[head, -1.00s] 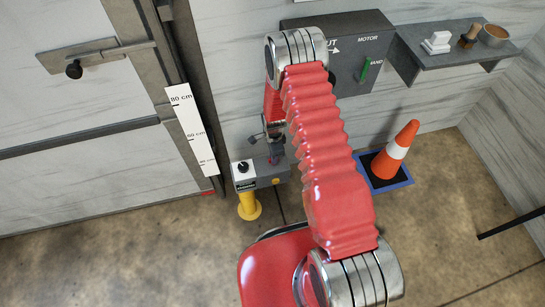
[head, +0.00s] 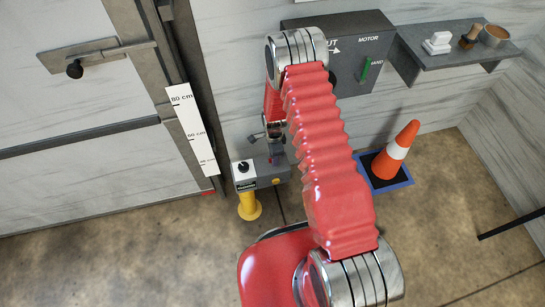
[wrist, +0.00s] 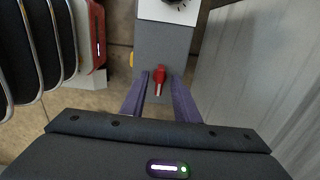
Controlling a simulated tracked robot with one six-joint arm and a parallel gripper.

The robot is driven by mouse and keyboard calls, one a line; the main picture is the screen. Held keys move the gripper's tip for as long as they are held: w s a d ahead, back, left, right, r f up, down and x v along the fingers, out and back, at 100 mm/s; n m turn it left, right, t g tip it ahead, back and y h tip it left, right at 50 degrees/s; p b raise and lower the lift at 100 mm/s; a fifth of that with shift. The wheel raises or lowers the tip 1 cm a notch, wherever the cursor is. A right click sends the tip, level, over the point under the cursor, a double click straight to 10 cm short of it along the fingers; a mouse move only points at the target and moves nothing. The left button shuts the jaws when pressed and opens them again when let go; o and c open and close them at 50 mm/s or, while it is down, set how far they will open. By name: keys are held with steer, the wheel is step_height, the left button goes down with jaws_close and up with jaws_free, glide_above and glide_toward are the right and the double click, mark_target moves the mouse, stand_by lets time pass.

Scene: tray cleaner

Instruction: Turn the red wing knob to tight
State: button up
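The red wing knob (wrist: 159,76) shows in the wrist view on the top of a grey box (wrist: 165,45). Its wing runs nearly lengthwise in the picture. My gripper (wrist: 160,76) is open, with one purple finger on each side of the knob and a visible gap to both. I cannot tell how far down the fingertips reach beside it. In the head view, my gripper (head: 276,155) is small and partly hidden by my arm, over the right part of the grey box (head: 268,174). The red knob cannot be made out there.
A black knob on a white plate (head: 243,168) sits at the box's left end, above a yellow post (head: 249,206). A motor switch box (head: 350,50) with a green handle is on the wall. A cone (head: 397,150) stands to the right on a blue-edged mat.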

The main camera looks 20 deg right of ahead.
step_height(320, 180, up, 14)
steer(key=shift+f, duration=0.15)
stand_by(0.7)
stand_by(0.6)
